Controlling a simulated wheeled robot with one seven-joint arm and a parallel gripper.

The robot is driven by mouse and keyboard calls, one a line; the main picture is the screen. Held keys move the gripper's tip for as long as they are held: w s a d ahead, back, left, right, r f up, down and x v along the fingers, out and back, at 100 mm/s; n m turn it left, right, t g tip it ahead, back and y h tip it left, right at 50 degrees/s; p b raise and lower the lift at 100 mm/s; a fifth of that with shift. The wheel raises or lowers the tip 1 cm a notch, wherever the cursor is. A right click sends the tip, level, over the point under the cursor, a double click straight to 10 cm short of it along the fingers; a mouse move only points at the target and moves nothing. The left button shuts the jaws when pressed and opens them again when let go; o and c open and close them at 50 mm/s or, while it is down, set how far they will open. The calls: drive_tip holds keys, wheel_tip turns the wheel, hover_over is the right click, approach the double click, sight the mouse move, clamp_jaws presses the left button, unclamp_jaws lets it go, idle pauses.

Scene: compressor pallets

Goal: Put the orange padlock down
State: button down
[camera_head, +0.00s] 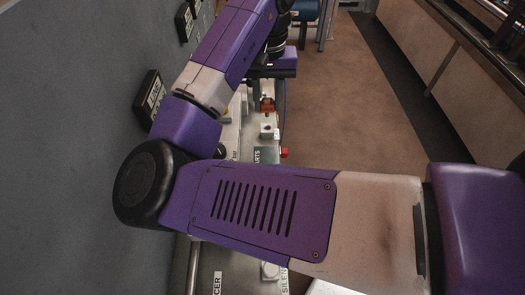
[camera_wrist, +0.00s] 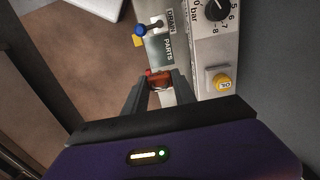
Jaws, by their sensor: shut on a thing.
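The orange padlock (camera_wrist: 158,80) sits between the two fingertips of my gripper (camera_wrist: 159,88) in the wrist view. My gripper is shut on it. In the head view the padlock (camera_head: 267,104) is a small orange-red shape below my gripper's dark body, over the pale panel strip. The dark green area marked PARTS (camera_wrist: 167,49) lies just beyond the padlock in the wrist view. I cannot tell whether the padlock touches the surface under it. The padlock's lower part is partly hidden by the fingers.
A blue-ended lever (camera_wrist: 141,29) by the DRAIN label, a black bar dial (camera_wrist: 216,10) and a yellow button (camera_wrist: 221,81) stand near the gripper. In the head view a red knob (camera_head: 284,152) juts from the panel's edge. Brown floor (camera_head: 335,110) lies open to the right.

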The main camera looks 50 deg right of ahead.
sight(267, 111)
wheel_tip(267, 111, down, 18)
drive_tip(key=shift+f+b, duration=0.25)
drive_tip(key=shift+b, duration=0.5)
drive_tip(key=c, duration=1)
unclamp_jaws()
drive_tip(key=shift+f, duration=0.1)
wheel_tip(267, 111, up, 12)
drive_tip(key=shift+r+p, duration=0.15)
drive_tip(key=shift+p, duration=0.2)
